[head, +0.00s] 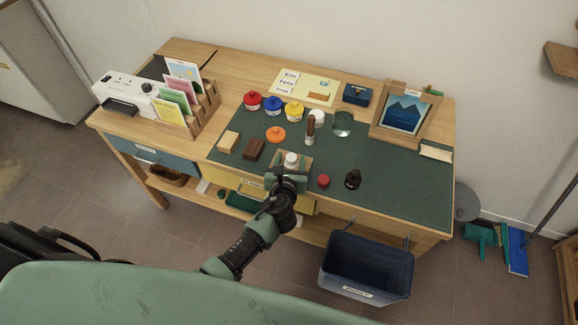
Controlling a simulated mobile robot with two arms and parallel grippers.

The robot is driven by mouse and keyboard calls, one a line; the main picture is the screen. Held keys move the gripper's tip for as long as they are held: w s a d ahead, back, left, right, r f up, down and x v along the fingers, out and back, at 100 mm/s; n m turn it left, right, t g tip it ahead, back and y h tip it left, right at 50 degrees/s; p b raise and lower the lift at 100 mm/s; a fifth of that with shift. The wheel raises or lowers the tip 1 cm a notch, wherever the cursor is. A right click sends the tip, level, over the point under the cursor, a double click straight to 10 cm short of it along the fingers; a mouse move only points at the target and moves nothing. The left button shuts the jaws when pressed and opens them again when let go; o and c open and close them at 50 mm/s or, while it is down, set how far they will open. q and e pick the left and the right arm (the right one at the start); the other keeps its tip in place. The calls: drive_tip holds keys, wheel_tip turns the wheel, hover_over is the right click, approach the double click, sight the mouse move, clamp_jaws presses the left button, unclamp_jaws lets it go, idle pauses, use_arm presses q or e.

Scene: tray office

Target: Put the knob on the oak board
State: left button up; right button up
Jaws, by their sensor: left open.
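A small white rounded piece (291,158), which looks like the knob, is just beyond my left gripper (287,171). A pale wooden board (305,162), which looks like the oak board, lies on the green mat, partly hidden by the gripper. The white piece appears over the board; whether it rests on it, I cannot tell. My left gripper is open at the mat's front edge, its fingers close to the white piece. Whether they touch it, I cannot tell. My right gripper is not in view.
The green mat (400,181) also holds a red cap (323,181), a dark bottle (353,179), an orange disc (275,134), a dark brown block (253,148) and a pale block (229,141). Paint pots stand behind. A blue bin (367,267) hangs in front.

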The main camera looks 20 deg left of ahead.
use_arm(q)
drive_tip(key=v, duration=1.2)
drive_tip(key=shift+r, duration=0.2)
drive_tip(key=shift+f, duration=0.1)
drive_tip(key=s+a+f+n+g+h, duration=0.1)
drive_tip(key=s+f+n+g, duration=0.35)
drive_tip(key=f, duration=0.85)
drive_tip(key=s+a+f+n+g+h, duration=0.1)
drive_tip(key=s+a+f+n+g, duration=0.1)
drive_tip(key=s+f+n, duration=0.85)
drive_tip(key=s+a+f+n+g, duration=0.3)
drive_tip(key=s+f+n, duration=0.5)
drive_tip(key=s, duration=0.3)
drive_tip(key=s+a+f+n+g, duration=0.2)
drive_tip(key=s+f+n, duration=0.6)
drive_tip(key=s, duration=0.4)
drive_tip(key=shift+s+a+f+g+h, duration=0.3)
drive_tip(key=shift+s+a+f+g, duration=0.05)
drive_tip(key=shift+a+f+g, duration=0.1)
